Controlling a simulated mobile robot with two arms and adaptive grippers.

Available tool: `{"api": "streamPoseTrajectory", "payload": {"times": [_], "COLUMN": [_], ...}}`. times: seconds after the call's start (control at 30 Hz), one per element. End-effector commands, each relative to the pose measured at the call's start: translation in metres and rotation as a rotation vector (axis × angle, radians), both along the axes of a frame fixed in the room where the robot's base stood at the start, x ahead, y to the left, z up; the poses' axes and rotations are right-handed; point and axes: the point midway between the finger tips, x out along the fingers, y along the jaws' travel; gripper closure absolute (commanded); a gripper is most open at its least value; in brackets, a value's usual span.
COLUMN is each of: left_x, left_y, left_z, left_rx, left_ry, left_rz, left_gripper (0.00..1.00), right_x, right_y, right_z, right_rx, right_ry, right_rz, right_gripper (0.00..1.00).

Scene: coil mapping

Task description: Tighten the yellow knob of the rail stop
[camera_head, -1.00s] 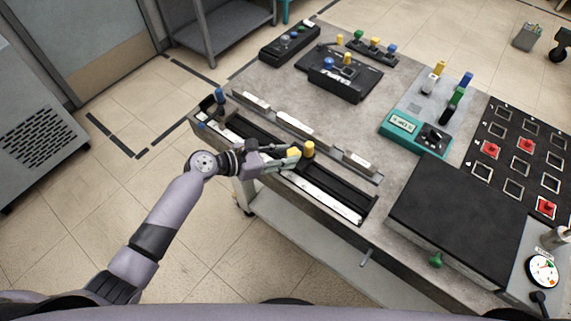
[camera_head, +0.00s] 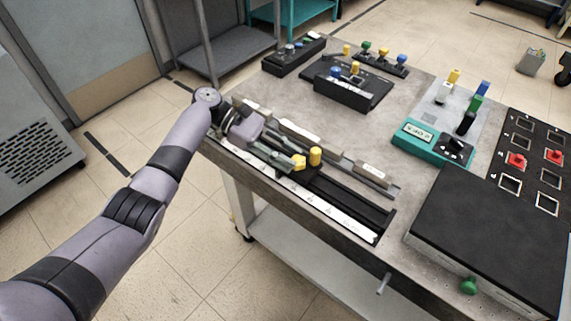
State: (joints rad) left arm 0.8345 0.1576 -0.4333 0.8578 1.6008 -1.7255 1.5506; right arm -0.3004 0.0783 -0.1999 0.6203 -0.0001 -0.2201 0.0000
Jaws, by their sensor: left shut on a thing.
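The rail assembly (camera_head: 345,200) is a long black track with a white scale strip along the front edge of the workbench. A yellow knob (camera_head: 298,162) sits on its front side, on the rail stop. An upright yellow cylinder (camera_head: 315,156) stands close to its right. My left gripper (camera_head: 291,160) reaches in from the left, low along the rail, with its fingertips at the yellow knob. It is shut on the yellow knob. The gripper and wrist hide the left part of the rail and most of the stop's body. My right gripper is not in view.
A black-lidded box (camera_head: 490,235) with a green knob (camera_head: 468,286) stands right of the rail. A teal device (camera_head: 418,142) and a black panel with red pieces (camera_head: 535,165) lie behind it. The bench middle (camera_head: 375,130) is clear.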

Motion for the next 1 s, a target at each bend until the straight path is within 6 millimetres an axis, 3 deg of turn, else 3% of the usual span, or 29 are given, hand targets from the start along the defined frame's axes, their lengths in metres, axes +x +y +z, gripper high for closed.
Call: {"api": "streamPoseTrajectory", "payload": {"times": [0.03,0.23,0.77,0.8,1.0], "left_x": [0.001,0.002,0.001,0.001,0.002], "left_y": [-0.001,-0.001,-0.002,-0.001,-0.001], "left_z": [-0.005,-0.004,-0.003,-0.003,-0.002], "left_rx": [0.002,0.003,0.006,0.006,0.004], "left_ry": [0.000,0.001,0.004,0.004,0.002], "left_rz": [-0.021,-0.081,-0.105,-0.104,-0.103], "left_gripper": [0.98,0.98,0.98,0.68,0.55], "right_x": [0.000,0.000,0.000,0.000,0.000], "right_y": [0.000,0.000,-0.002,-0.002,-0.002], "right_z": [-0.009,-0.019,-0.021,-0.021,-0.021], "right_rx": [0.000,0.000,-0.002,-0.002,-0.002], "right_ry": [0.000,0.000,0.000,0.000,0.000], "right_rz": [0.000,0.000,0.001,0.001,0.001], "right_gripper": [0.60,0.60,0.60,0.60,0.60]}}
